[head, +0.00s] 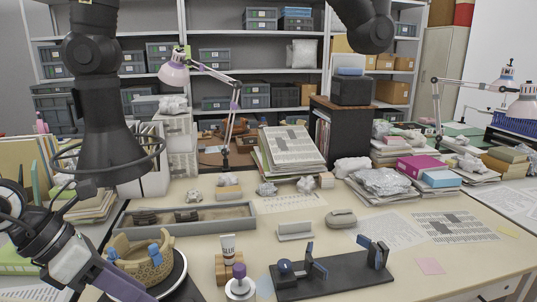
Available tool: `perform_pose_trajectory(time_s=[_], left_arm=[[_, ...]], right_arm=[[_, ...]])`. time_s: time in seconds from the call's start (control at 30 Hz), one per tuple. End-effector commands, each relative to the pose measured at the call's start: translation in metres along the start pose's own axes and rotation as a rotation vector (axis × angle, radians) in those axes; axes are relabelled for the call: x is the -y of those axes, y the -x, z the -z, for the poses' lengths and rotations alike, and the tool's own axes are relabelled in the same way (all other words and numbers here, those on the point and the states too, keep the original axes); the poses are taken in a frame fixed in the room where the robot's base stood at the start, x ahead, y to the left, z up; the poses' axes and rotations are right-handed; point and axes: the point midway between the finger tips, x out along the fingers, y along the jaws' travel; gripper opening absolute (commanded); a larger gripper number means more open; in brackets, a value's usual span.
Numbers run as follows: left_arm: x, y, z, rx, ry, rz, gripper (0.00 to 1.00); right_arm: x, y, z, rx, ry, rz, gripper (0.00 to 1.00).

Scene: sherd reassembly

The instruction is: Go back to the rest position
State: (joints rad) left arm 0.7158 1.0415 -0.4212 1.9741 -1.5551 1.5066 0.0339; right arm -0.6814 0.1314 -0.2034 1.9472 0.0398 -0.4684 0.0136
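In the head view a dark arm link of mine hangs down at the left, and a grey and purple jointed part crosses the lower left corner. I see no gripper fingers on either. Part of my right arm shows at the top, its gripper out of the picture. A tan, bowl-like vessel (143,266) with blue pieces on its rim sits on a dark round turntable (178,276) at the lower left, partly hidden by the jointed part. A grey tray (236,224) behind it holds several dark sherds (187,215).
A black stand (340,274) with blue holders is at front centre, beside a purple-topped bottle (239,283) and a white tube (228,246). A pink lamp (173,74), paper stacks (291,148) and a dark cabinet (344,130) stand behind. Printed sheets (455,226) lie at the right.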

Motion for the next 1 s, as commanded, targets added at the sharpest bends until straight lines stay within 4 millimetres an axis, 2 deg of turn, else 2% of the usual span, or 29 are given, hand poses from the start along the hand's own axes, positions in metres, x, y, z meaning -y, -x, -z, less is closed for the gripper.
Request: perform_pose_trajectory(time_s=[0.07, 0.17, 0.27, 0.33, 0.4, 0.47, 0.57, 0.67, 0.7, 0.77, 0.8, 0.87, 0.9, 1.0], left_arm=[[0.022, -0.017, -0.005, 0.042, 0.020, 0.101, 0.40], [0.053, -0.037, -0.016, 0.115, 0.069, 0.252, 0.40], [0.096, -0.055, -0.032, 0.228, 0.178, 0.468, 0.40], [0.123, -0.061, -0.048, 0.335, 0.315, 0.649, 0.40], [0.140, -0.062, -0.066, 0.460, 0.518, 0.836, 0.40], [0.138, -0.062, -0.078, 0.569, 0.735, 0.974, 0.40], [0.104, -0.073, -0.081, 0.734, 1.159, 1.128, 0.40], [0.055, -0.109, -0.048, 0.860, 1.647, 1.179, 0.40], [0.039, -0.126, -0.028, 0.892, 1.824, 1.170, 0.40], [0.022, -0.153, 0.004, 0.922, 2.061, 1.136, 0.40], [0.015, -0.170, 0.029, 0.933, 2.210, 1.103, 0.40], [0.010, -0.197, 0.066, 0.937, 2.420, 1.040, 0.40], [0.010, -0.213, 0.092, 0.932, 2.553, 0.990, 0.40], [0.021, -0.248, 0.152, 0.901, 2.842, 0.854, 0.40]], right_arm=[[-0.002, -0.001, 0.007, -0.014, 0.002, -0.003, 0.53], [-0.002, -0.001, 0.006, -0.012, 0.001, -0.004, 0.53], [-0.002, 0.000, 0.003, -0.006, 0.000, -0.003, 0.53], [-0.002, 0.001, 0.001, -0.004, -0.001, -0.003, 0.53], [-0.002, 0.001, 0.001, -0.002, -0.001, -0.003, 0.53], [-0.002, 0.001, 0.000, 0.000, -0.001, -0.003, 0.53], [-0.001, 0.001, -0.002, 0.003, -0.001, -0.003, 0.53], [-0.001, 0.001, -0.002, 0.004, -0.001, -0.003, 0.53], [-0.001, 0.001, -0.002, 0.004, -0.001, -0.002, 0.53], [-0.001, 0.001, -0.002, 0.004, -0.001, -0.002, 0.53], [-0.001, 0.001, -0.002, 0.005, -0.001, -0.002, 0.53], [-0.001, 0.001, -0.003, 0.005, -0.001, -0.002, 0.53], [-0.001, 0.001, -0.003, 0.005, -0.001, -0.002, 0.53], [0.000, 0.001, -0.003, 0.005, -0.001, -0.001, 0.53]])
